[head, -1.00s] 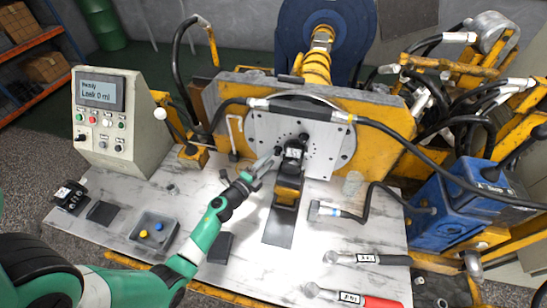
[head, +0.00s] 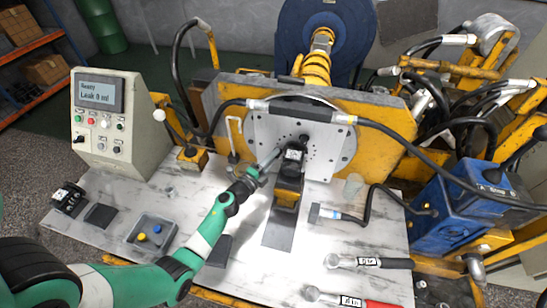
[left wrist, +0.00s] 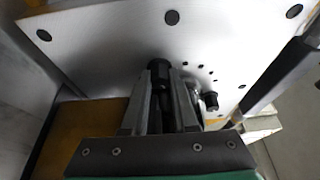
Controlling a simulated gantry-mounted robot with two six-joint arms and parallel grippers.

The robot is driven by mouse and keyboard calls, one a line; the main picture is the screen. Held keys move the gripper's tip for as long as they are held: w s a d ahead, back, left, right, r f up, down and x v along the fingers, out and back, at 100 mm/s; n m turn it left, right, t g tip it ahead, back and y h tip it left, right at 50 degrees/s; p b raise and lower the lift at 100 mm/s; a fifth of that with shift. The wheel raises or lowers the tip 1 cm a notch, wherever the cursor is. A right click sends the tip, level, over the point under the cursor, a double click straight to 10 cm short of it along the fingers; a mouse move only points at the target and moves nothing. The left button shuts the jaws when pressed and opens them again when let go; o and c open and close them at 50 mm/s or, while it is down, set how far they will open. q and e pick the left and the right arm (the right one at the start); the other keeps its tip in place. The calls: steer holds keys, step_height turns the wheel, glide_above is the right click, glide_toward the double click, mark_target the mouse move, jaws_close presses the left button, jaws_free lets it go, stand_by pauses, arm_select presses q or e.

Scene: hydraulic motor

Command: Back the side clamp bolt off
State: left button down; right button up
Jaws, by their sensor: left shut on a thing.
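The black motor (head: 291,163) sits on a stand in front of the round-holed metal plate (head: 325,150). My left gripper (head: 272,159) is just left of the motor, near the plate. In the left wrist view my left gripper (left wrist: 165,85) is shut on a dark bolt (left wrist: 158,68), whose round black head shows between the fingertips against the plate. The fingers hide most of its shank. My right gripper is not in view.
A control box (head: 108,125) with a screen reading "Ready, Leak 0 ml" stands at left. A grey tray (head: 152,232) holds blue and yellow pieces. Two wrenches (head: 365,262) lie at front right. A black hose (head: 370,205) lies right of the motor.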

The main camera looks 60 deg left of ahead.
arm_select(q)
steer(key=shift+f+n+t+y+b, duration=0.1)
steer(key=shift+n+t+y+b, duration=0.35)
steer(key=shift+n+b, duration=1.45)
steer(key=shift+f+n+t+y+b, duration=0.1)
steer(key=shift+n+t+y+b, duration=0.35)
steer(key=shift+n+b, duration=1.45)
steer(key=shift+m+b, duration=0.45)
steer(key=shift+m, duration=0.05)
steer(key=c, duration=0.7)
jaws_free()
steer(key=shift+s+d, duration=0.1)
steer(key=p+v, duration=0.1)
steer(key=v, duration=1)
steer(key=shift+s+d, duration=0.15)
